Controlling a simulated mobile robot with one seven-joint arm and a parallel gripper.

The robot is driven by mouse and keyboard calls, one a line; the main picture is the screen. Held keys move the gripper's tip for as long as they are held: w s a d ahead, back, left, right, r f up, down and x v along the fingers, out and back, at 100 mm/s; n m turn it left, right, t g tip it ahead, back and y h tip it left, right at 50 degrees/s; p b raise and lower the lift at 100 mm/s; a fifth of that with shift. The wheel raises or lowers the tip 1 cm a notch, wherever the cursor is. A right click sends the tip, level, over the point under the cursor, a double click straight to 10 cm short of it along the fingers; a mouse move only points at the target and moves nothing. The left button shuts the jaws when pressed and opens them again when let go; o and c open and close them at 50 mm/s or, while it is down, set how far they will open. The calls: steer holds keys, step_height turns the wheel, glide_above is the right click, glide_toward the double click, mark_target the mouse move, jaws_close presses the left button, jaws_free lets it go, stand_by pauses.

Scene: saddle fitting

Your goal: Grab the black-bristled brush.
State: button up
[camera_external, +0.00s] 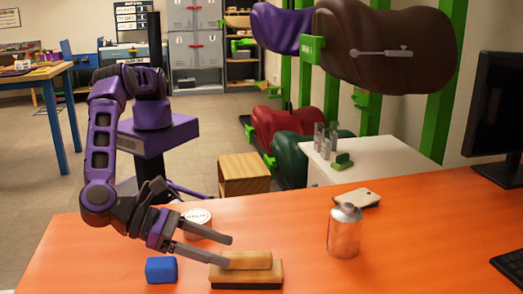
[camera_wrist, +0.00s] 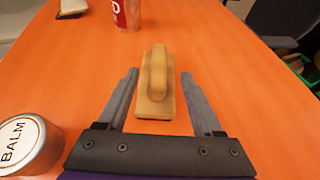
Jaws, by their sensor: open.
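The brush (camera_external: 246,271) lies on the orange table, with a tan wooden back and handle on top and dark bristles underneath. My gripper (camera_external: 229,252) is open, low over the table at the left end of the brush. In the wrist view my gripper's fingers (camera_wrist: 164,86) are spread, one on each side of the brush's near part. The fingers look apart from the wood, and nothing is held.
A blue block (camera_external: 161,270) lies left of the brush. A balm tin (camera_wrist: 27,144) sits close to my gripper's left. A metal bottle (camera_external: 344,231) stands right of the brush, with a pale flat object (camera_external: 357,197) behind it. A monitor (camera_external: 494,105) and keyboard are at the right edge.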

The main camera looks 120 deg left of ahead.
mark_target(237, 254)
steer(key=shift+b+x, duration=0.35)
steer(key=shift+x, duration=2.6)
jaws_close()
